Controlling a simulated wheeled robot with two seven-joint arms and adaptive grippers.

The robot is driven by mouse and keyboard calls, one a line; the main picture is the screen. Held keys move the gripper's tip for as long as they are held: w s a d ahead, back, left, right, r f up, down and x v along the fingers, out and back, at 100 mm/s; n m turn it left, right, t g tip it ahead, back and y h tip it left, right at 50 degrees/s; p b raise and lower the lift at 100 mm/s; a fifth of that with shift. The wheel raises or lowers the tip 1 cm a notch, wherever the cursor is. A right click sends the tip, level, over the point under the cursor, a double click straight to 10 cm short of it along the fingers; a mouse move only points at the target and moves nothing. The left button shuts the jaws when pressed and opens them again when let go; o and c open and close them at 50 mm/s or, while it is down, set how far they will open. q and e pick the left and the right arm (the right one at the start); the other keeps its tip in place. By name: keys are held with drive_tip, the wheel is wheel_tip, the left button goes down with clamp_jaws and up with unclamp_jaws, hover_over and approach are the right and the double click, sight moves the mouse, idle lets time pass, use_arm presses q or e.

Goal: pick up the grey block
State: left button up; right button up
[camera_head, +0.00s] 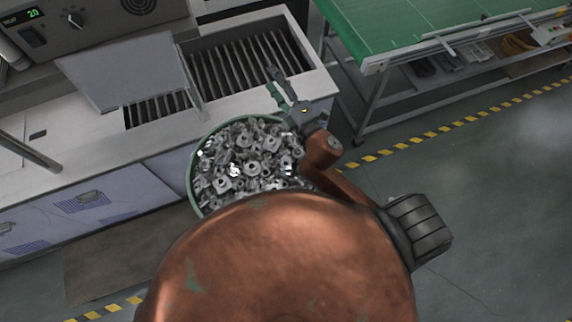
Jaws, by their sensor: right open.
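A round green-rimmed bin (191,180) is full of many small grey metal parts. I cannot single out one grey block among these parts, and no separate grey block shows clearly elsewhere. My right gripper (273,84) is open and looks empty. In the picture it lies just above the bin's upper right rim, over the front edge of the tank counter. Its height over the counter cannot be told. My copper-coloured arm hides the bin's lower part. My left gripper is not in view.
The ultrasonic tank (240,64) has a slatted opening, with a tilted grey lid panel (135,72) at its left. A control box (95,22) stands at the back left. A green-topped table (420,25) is at the upper right. The floor (500,170) at right is clear.

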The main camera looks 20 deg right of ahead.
drive_tip(key=s+a+r+n+g+y, duration=0.1)
drive_tip(key=s+a+r+n+y, duration=0.1)
drive_tip(key=a+r+n+y, duration=0.35)
drive_tip(key=s+a+r+n+g+y, duration=0.25)
drive_tip(key=a+n+y, duration=0.35)
drive_tip(key=a+n, duration=0.4)
drive_tip(key=s+a+f+n+g+y, duration=0.4)
drive_tip(key=s+a+n+g, duration=0.55)
drive_tip(key=n, duration=0.55)
drive_tip(key=n+g+h+p, duration=0.2)
drive_tip(key=n+g+h, duration=0.4)
drive_tip(key=n+h, duration=1.2)
hover_over(286, 163)
drive_tip(key=s, duration=0.1)
drive_tip(key=shift+m+h, duration=0.25)
drive_tip(key=shift+m, duration=0.2)
drive_tip(key=f, duration=2.9)
drive_tip(key=shift+a+f, duration=0.25)
drive_tip(key=shift+a, duration=0.05)
wheel_tip(286, 163, down, 4)
drive_tip(key=shift+f+p, duration=0.15)
drive_tip(key=shift+p, duration=0.7)
drive_tip(key=shift+f, duration=0.6)
